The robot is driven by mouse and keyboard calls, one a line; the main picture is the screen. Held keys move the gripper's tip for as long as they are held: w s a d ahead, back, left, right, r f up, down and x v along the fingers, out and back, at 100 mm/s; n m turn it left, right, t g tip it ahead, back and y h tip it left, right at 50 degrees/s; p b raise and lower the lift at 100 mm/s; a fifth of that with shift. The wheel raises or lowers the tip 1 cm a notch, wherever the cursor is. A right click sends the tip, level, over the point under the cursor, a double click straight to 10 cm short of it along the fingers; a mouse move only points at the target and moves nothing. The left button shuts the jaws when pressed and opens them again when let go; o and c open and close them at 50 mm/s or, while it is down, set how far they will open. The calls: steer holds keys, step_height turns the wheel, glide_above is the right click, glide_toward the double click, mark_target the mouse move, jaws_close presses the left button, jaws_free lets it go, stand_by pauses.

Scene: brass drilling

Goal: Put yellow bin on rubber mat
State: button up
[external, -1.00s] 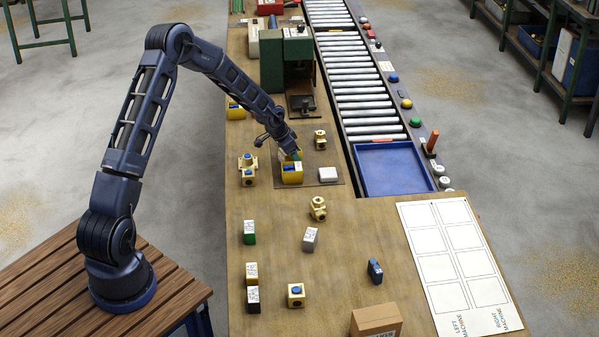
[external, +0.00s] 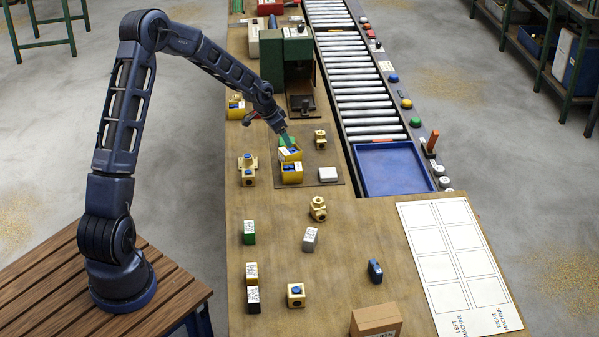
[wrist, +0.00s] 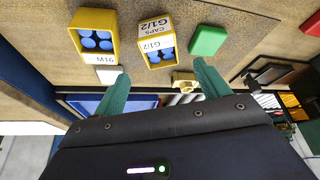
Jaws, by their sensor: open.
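Two yellow bins with blue caps stand close together on the dark rubber mat (external: 311,180). The front yellow bin (external: 291,178) is labelled M16 in the wrist view (wrist: 92,22). The rear yellow bin (external: 296,157) is labelled CAPS G1/2 and shows in the wrist view (wrist: 153,30). My gripper (external: 286,138) is above and just behind the rear bin. In the wrist view its green fingers (wrist: 162,85) are spread with nothing between them, apart from both bins.
A green block (wrist: 207,40) sits beside the rear bin. A white box (external: 328,174) and a brass fitting (external: 320,139) lie to the right. Another yellow bin (external: 236,110) stands at the far left. A green machine (external: 287,62) rises behind. The bench's front middle has free room.

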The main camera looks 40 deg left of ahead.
steer(key=s+d+r+n+y, duration=0.1)
steer(key=s+d+r, duration=0.1)
steer(key=s+r, duration=1)
steer(key=s+d+r+n+y, duration=0.1)
steer(key=s+d+r, duration=0.1)
steer(key=s+r, duration=1)
steer(key=s+r+n, duration=0.1)
steer(key=s+r, duration=0.1)
steer(key=s, duration=1.2)
steer(key=s+d+r+n, duration=0.1)
steer(key=s+r, duration=0.1)
steer(key=s, duration=1.2)
steer(key=shift+d+r, duration=0.15)
steer(key=shift+r, duration=0.15)
